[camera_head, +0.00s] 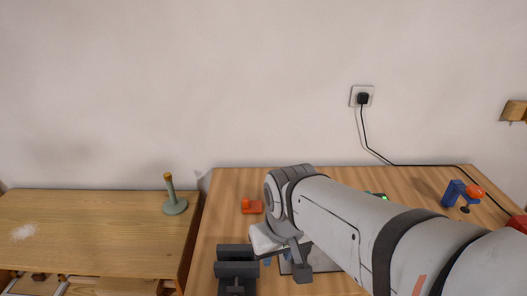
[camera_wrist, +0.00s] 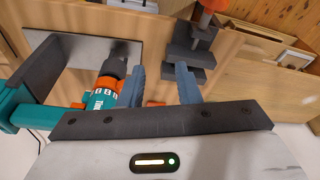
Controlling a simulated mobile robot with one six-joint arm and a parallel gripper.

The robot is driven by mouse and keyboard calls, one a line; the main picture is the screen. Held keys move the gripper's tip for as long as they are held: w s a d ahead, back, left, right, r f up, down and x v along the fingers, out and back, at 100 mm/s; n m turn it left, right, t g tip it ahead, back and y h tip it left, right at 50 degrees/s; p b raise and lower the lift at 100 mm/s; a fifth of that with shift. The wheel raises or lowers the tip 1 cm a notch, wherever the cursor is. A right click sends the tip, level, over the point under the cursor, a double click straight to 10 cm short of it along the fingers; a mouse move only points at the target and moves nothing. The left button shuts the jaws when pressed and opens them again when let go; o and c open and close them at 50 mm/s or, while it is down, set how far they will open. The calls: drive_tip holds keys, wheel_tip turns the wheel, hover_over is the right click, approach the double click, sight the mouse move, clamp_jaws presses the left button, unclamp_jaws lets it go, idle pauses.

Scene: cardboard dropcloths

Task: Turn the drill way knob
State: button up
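The drill (camera_wrist: 103,101) is teal and orange with a dark chuck, seen at the left of the wrist view over a grey plate (camera_wrist: 66,42). An orange collar sits behind the chuck; I cannot tell which part is the way knob. My gripper (camera_wrist: 160,72) has two blue-grey fingers standing apart with nothing held between them. Its left finger is right beside the drill's chuck and orange collar; whether they touch is unclear. In the head view my arm hides most of the drill and the fingers.
A dark block (camera_head: 237,268) stands left of my gripper. A small red-orange piece (camera_head: 251,207) lies behind it. A blue and orange item (camera_head: 461,194) and a black cable (camera_head: 432,165) are at the right.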

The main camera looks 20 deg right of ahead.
drive_tip(key=w+d+r+m+g+p, duration=0.1)
drive_tip(key=w+d+r+p, duration=0.1)
drive_tip(key=w+d+r, duration=0.2)
drive_tip(key=w+d+r+m+p, duration=0.1)
drive_tip(key=w+d+r+p, duration=0.1)
drive_tip(key=w+d+r, duration=0.2)
drive_tip(key=w+d+r+m+g+p, duration=0.1)
drive_tip(key=w+d+r, duration=0.3)
drive_tip(key=r, duration=0.2)
drive_tip(key=shift+g+p, duration=0.3)
drive_tip(key=shift+p, duration=0.1)
drive_tip(key=shift+w+d+f, duration=0.1)
drive_tip(key=shift+d+f, duration=0.05)
drive_tip(key=shift+d, duration=0.1)
wheel_tip(320, 180, down, 7)
drive_tip(key=shift+a+f, duration=0.1)
drive_tip(key=shift+f, duration=0.05)
